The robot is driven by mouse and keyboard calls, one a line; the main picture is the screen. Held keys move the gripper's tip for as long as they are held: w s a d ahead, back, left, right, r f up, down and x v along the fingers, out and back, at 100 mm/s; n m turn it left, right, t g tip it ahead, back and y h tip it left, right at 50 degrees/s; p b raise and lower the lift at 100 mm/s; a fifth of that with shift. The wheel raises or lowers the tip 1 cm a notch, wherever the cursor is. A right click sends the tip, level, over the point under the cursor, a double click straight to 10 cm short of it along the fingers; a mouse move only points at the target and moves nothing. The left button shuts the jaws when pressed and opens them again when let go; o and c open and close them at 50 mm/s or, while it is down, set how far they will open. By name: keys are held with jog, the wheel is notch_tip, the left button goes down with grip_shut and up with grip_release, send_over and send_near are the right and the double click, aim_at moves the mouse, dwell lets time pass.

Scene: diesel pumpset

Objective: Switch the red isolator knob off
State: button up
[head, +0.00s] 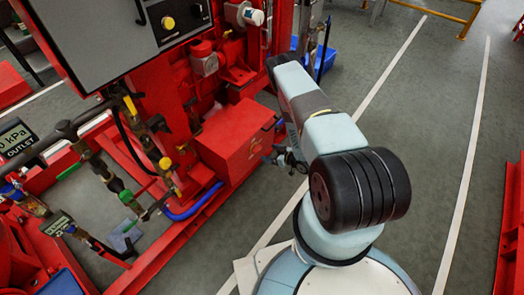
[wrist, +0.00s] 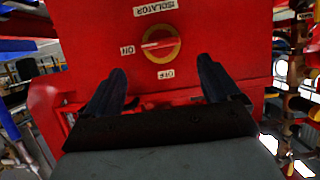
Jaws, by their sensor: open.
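The isolator knob (wrist: 160,44) is a red bar handle on a yellow ring, on a red panel in the upper middle of the wrist view. Its labels appear upside down there. The handle lies about level, and its pale mark points left towards the ON label (wrist: 128,50). The OFF label (wrist: 166,74) is below the knob. My gripper (wrist: 161,72) is open and empty, its two dark fingers spread either side of the knob's line and apart from it. In the head view my gripper (head: 283,158) is beside the red box (head: 235,138); I cannot make out the knob there.
A grey control panel (head: 125,35) with a yellow button stands upper left. Pipes and valves (head: 140,165) with a blue hose (head: 193,205) are left of the red box. Grey floor (head: 415,110) with white lines is open to the right.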

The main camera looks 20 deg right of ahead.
aim_at(258, 149)
jog(key=x, duration=0.7)
jog(key=c, duration=1)
jog(key=shift+d+r, duration=0.1)
jog(key=shift+d, duration=0.05)
jog(key=shift+c, duration=0.3)
